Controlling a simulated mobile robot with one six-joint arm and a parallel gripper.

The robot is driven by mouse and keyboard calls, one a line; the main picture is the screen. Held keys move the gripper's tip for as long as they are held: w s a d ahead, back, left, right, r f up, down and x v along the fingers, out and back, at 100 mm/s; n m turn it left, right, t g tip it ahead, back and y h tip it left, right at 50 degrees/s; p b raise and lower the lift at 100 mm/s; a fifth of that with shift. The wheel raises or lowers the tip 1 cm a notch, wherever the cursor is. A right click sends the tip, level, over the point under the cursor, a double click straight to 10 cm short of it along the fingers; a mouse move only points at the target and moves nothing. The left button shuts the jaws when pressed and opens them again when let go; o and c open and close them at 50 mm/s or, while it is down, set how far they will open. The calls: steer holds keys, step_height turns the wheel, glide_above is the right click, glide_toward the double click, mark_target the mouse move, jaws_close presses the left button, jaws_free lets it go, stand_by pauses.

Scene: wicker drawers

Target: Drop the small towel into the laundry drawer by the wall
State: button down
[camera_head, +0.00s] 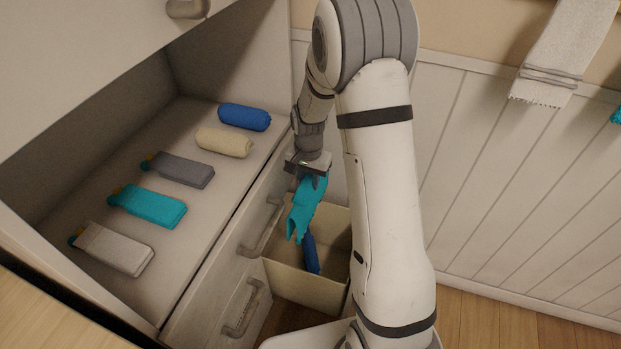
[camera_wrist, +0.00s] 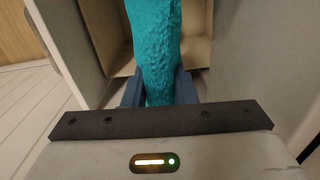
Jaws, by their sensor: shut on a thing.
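My gripper (camera_head: 312,176) is shut on a small teal towel (camera_head: 304,212), which hangs down from the jaws. In the wrist view the towel (camera_wrist: 155,50) is pinched between the two blue-grey fingers (camera_wrist: 160,90). The open laundry drawer (camera_head: 290,284), cream-walled, is below, near the panelled wall. The towel hangs above the drawer's opening; its lower end appears near the rim, though exact height is hard to tell. A dark blue item (camera_head: 311,255) shows inside the drawer. My arm hides the drawer's right side.
A cabinet shelf (camera_head: 190,145) at left holds a blue roll (camera_head: 244,117), a cream roll (camera_head: 224,142) and folded grey, teal and pale towels. Handled drawer fronts (camera_head: 235,255) stand left of the open drawer. A white towel (camera_head: 565,50) hangs on the wall.

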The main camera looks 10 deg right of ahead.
steer(key=c, duration=1.1)
jaws_free()
steer(key=shift+r, duration=0.1)
step_height(320, 180, up, 8)
steer(key=shift+f+p, duration=0.1)
steer(key=shift+p, duration=0.8)
